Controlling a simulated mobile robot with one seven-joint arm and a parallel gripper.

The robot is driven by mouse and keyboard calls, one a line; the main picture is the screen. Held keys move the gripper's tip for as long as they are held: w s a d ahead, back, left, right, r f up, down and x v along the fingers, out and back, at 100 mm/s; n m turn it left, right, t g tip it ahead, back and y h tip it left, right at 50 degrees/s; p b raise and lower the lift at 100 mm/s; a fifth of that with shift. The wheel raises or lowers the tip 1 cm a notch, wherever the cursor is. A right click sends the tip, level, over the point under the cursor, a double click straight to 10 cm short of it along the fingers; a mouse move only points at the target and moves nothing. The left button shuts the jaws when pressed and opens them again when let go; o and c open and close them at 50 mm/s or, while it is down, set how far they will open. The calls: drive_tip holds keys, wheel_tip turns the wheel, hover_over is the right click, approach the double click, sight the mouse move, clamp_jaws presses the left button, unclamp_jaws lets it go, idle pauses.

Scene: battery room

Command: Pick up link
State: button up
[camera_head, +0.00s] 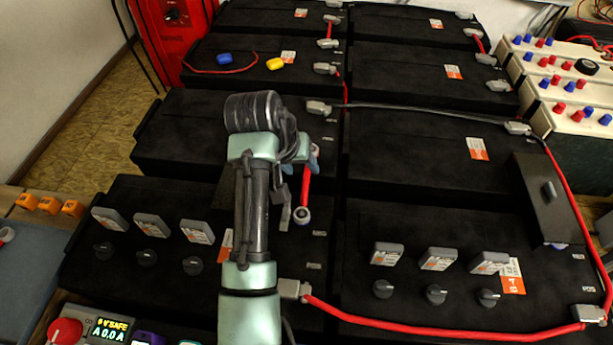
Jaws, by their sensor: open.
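A short red link (305,187) with a round metal end shows just right of my arm, over the black batteries in the middle. Its upper end is partly hidden by my wrist. My gripper (296,185) is at the link, partly hidden behind my own wrist and forearm. It is open. I cannot tell whether its fingers touch the link or stand around it.
Black batteries (420,165) fill the middle in two columns, joined by red and black cables. Grey-topped and black knobs (437,295) stand on the front batteries. A dark box (545,205) stands at right. A red cabinet (172,40) is at back left; a display unit (110,328) at front left.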

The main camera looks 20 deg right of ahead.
sight(306, 174)
drive_tip(key=shift+b+x, duration=0.75)
drive_tip(key=shift+x, duration=2.35)
drive_tip(key=shift+a, duration=0.1)
clamp_jaws()
drive_tip(key=shift+r, duration=0.1)
